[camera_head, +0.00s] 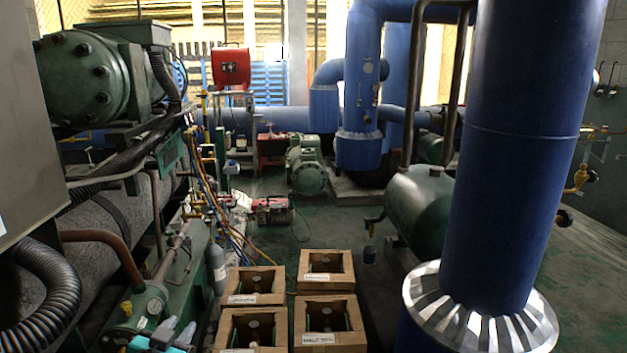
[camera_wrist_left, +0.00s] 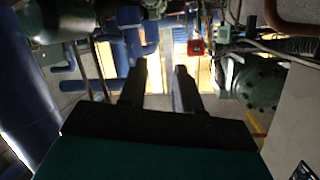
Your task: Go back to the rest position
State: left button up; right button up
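My left gripper (camera_head: 178,326) shows at the bottom left of the head view, low beside the green machinery. Its body is teal and its fingers are grey. In the left wrist view its two dark fingers (camera_wrist_left: 160,70) stand apart with nothing held between them. The picture in that view looks upside down. The gripper appears clear of the things around it, though its distance from the green machinery is hard to judge. My right gripper is in neither view.
Several open brown boxes (camera_head: 316,339) with cylinders inside stand at the bottom centre. A grey bottle (camera_head: 216,268) stands left of them. A big blue pipe (camera_head: 515,150) rises at right beside a green tank (camera_head: 420,205). Dark green floor (camera_head: 345,228) lies open behind the boxes.

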pick_arm(q)
jog(key=s+d+f+g, duration=0.1)
jog(key=s+d+f, duration=0.2)
jog(key=s, duration=0.5)
jog(key=s+d+f+g+h, duration=0.1)
jog(key=s+d+f, duration=0.2)
jog(key=s, duration=0.6)
jog(key=s+d+f+n+g, duration=0.1)
jog(key=s+d+f+g, duration=0.1)
jog(key=s+f, duration=0.4)
jog(key=s+d, duration=0.1)
jog(key=s, duration=0.2)
jog(key=shift+h, duration=0.4)
jog(key=shift+f, duration=0.1)
